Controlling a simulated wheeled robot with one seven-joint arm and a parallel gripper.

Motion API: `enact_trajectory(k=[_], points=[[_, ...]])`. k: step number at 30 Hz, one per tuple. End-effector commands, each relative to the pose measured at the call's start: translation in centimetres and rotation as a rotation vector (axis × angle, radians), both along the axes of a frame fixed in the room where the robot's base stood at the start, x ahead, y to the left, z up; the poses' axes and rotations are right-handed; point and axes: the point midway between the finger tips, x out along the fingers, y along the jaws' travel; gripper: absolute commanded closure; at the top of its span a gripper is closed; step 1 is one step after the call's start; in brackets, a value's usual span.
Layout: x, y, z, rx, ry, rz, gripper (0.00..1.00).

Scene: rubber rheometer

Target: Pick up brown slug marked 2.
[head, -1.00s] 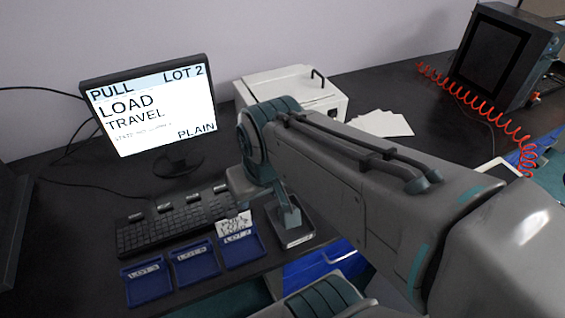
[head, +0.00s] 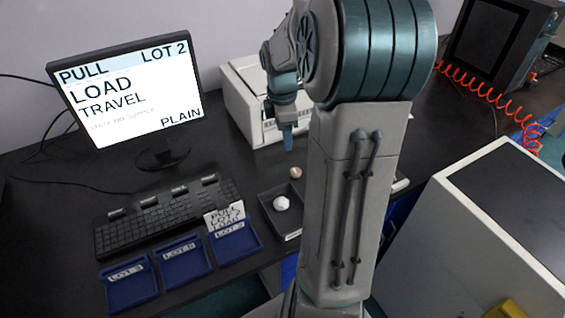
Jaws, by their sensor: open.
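A small tan-brown slug (head: 295,172) lies by the far edge of a dark shallow tray (head: 293,237); I cannot tell whether it is in the tray or just behind it. No number can be read on it. A whitish slug (head: 281,203) lies in the tray. My gripper (head: 287,142) points down above the table, behind and above the tan slug, clear of it. It is open, with nothing seen in it, though its fingers overlap in this view. My arm hides the tray's right side.
Three blue lot trays (head: 184,266) stand before the keyboard (head: 165,217), the right one holding a card (head: 226,217). The monitor (head: 130,95) reads PULL LOT 2. A white machine (head: 240,105) stands behind my gripper. A white cabinet (head: 470,185) is at right.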

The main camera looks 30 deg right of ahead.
Motion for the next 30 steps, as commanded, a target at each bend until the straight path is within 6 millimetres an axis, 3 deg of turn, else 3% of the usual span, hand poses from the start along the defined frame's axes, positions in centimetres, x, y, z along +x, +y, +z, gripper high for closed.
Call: enact_trajectory(k=[1,3,9,14,22,30], points=[[0.5,-1.5,-1.6,0.018,0.011,0.046,0.41],[0.9,-2.9,-2.8,0.035,0.020,0.113,0.41],[1.6,-5.2,-4.6,0.063,0.023,0.226,0.41],[1.6,-5.5,-6.5,0.069,0.028,0.245,0.41],[1.6,-5.4,-11.7,0.068,0.027,0.244,0.41],[1.7,-5.4,-13.8,0.067,0.026,0.243,0.41]])
